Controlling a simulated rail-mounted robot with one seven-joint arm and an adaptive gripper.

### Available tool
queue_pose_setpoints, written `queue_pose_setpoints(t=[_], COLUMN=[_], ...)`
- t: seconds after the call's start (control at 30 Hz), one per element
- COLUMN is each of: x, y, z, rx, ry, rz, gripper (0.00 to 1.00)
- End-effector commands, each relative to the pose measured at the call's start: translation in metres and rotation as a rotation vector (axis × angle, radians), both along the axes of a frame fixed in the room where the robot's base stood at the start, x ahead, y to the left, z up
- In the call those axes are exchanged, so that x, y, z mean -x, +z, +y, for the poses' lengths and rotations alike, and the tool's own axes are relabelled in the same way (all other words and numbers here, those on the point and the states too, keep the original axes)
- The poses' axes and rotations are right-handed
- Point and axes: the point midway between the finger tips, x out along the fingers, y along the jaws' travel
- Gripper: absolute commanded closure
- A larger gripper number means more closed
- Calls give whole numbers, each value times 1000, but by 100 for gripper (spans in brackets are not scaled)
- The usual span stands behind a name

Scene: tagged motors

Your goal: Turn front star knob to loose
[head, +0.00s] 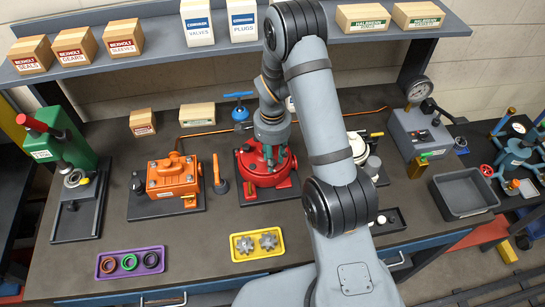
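A red round motor housing (281,173) sits on a dark base plate in the middle of the bench. My gripper (269,150) points down over its top, at or very close to it. The fingers are small and partly merge with the housing, so I cannot tell whether they are open or shut, or touching anything. I cannot make out a star knob clearly; part of the red housing's top is hidden by my gripper and arm.
An orange motor (172,178) and an orange-handled tool (220,178) stand left of the red housing. A yellow tray with gears (258,257) lies in front. A grey bin (463,193) and gauge box (408,133) are at right. The shelf (300,44) overhangs behind.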

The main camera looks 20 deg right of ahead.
Motion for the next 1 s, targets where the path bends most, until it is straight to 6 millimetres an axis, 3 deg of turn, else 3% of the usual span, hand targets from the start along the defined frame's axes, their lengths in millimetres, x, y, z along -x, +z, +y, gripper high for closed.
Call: queue_pose_setpoints(t=[0.53,1.0], x=[0,-1], y=[0,-1], z=[0,0], rx=[0,0], ry=[1,78], rz=[0,-4], gripper=[100,100])
